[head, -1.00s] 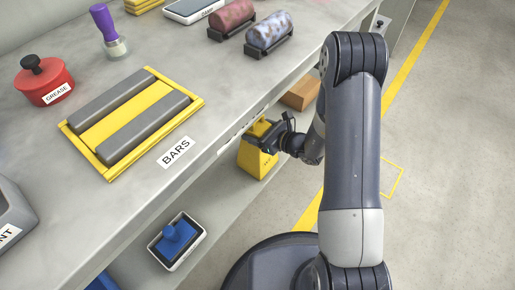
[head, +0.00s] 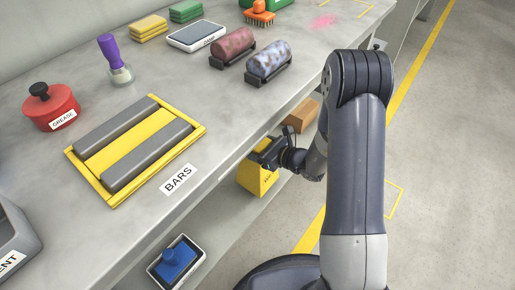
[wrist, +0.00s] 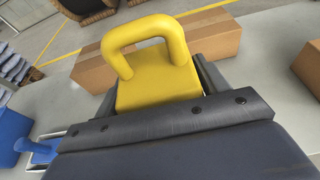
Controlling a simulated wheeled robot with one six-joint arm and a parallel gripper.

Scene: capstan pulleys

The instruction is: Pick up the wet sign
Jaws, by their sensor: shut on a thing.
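The wet sign is a yellow wedge-shaped block (head: 257,180) with small dark lettering on its front. It stands on the lower shelf, below the front edge of the grey worktop, which partly hides its top. In the wrist view its yellow body (wrist: 158,85) and thick loop handle show between my jaws. My gripper (head: 268,154) is at the top of the sign and shut on it. The fingertips are mostly hidden in both views. I cannot tell whether the sign is off the shelf.
A cardboard box (head: 301,115) stands just beyond the sign and shows behind it in the wrist view (wrist: 210,38). A blue-knobbed stamp on a white-framed pad (head: 177,262) lies on the near shelf. The worktop edge overhangs my gripper. Open floor lies right.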

